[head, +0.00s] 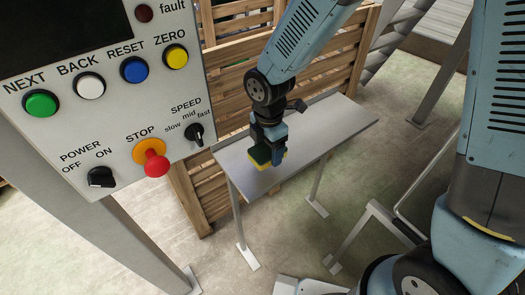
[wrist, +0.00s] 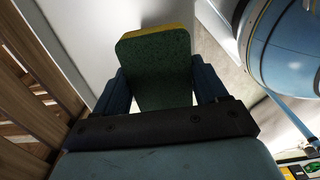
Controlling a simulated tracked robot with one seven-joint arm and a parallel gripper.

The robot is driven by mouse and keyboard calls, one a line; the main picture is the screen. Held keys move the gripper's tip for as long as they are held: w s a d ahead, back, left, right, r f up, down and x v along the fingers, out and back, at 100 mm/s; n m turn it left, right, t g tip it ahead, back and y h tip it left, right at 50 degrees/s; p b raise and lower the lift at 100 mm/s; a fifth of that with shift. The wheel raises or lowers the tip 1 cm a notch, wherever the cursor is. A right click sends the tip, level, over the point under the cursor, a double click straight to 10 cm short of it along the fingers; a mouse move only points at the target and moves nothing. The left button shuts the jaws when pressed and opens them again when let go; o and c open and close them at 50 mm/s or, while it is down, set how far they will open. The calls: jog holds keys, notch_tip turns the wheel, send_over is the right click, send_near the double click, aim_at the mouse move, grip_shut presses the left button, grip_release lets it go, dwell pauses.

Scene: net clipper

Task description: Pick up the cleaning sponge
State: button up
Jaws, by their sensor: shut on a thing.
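The cleaning sponge (head: 263,156) is green with a yellow layer. My gripper (head: 268,147) is shut on it, above the grey metal table (head: 318,141). In the wrist view the sponge (wrist: 155,62) sits between the two dark blue fingers of my gripper (wrist: 158,88), its green face towards the camera and a yellow edge at its top. Its lower part is hidden behind the gripper's crossbar. I cannot tell whether the sponge touches the table top.
A control panel (head: 104,118) with coloured buttons and a red stop knob stands at the left front. Slatted wooden crates (head: 205,190) stand behind and beside the table. The table top right of my gripper is clear. A metal frame (head: 372,225) stands right of the table.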

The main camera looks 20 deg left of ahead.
jog(key=s+d+r, duration=0.6)
jog(key=s+r, duration=0.1)
jog(key=s, duration=0.3)
jog(key=shift+r, duration=0.2)
jog(key=shift+d, duration=0.1)
jog(key=o, duration=0.5)
jog(key=c, duration=0.3)
jog(key=shift+c, duration=0.3)
jog(key=shift+s, duration=0.15)
